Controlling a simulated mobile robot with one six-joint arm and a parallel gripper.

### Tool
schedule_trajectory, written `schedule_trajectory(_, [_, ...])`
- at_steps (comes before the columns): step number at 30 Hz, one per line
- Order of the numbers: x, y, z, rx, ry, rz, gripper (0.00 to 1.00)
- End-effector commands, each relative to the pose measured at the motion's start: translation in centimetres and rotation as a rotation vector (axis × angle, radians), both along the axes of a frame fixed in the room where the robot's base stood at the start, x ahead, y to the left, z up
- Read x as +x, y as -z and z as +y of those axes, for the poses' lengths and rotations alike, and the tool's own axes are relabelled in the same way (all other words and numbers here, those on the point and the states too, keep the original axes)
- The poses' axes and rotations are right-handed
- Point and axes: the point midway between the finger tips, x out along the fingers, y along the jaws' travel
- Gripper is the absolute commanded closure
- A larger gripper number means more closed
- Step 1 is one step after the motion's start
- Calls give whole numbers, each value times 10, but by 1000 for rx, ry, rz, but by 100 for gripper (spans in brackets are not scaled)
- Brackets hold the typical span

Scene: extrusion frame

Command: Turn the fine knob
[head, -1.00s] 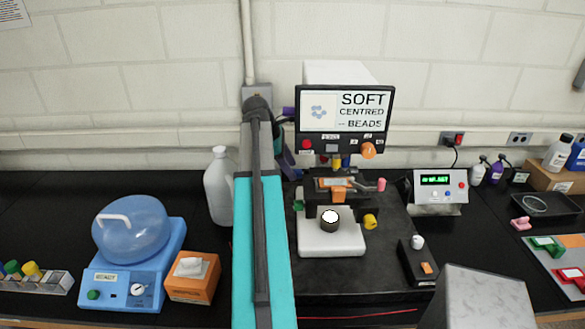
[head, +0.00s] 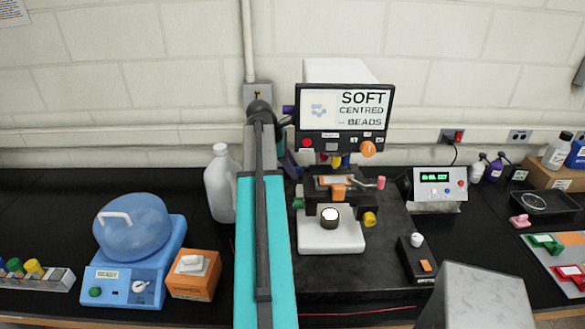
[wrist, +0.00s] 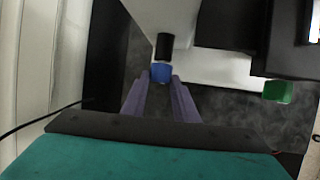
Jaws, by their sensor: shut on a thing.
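In the wrist view a blue knob (wrist: 161,72) sits on the end of a black cylinder (wrist: 164,45) on the side of the white microscope body. I take the blue knob to be the fine knob; no label on it is readable. My gripper (wrist: 162,84) has its two purple fingers at the blue knob, one on each side, shut on it. In the head view my arm hides this knob, and only a little of my purple gripper (head: 289,165) shows beside the microscope's left side. The microscope's screen (head: 345,112) reads "SOFT CENTRED BEADS" beside a small bluish bead picture.
A green knob (wrist: 277,91) is to the right in the wrist view. A white jug (head: 220,185) stands just left of my arm. A blue centrifuge (head: 133,262), an orange box (head: 193,278) and a small display box (head: 440,184) are on the black bench.

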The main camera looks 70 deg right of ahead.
Motion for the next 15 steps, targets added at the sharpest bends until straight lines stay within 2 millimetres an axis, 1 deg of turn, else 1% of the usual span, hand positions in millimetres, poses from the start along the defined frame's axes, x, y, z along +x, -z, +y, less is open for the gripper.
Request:
schedule_trajectory(8, [-1,2,2,-25,1,-10,96])
schedule_trajectory(15, [-2,4,5,-101,0,-40,96])
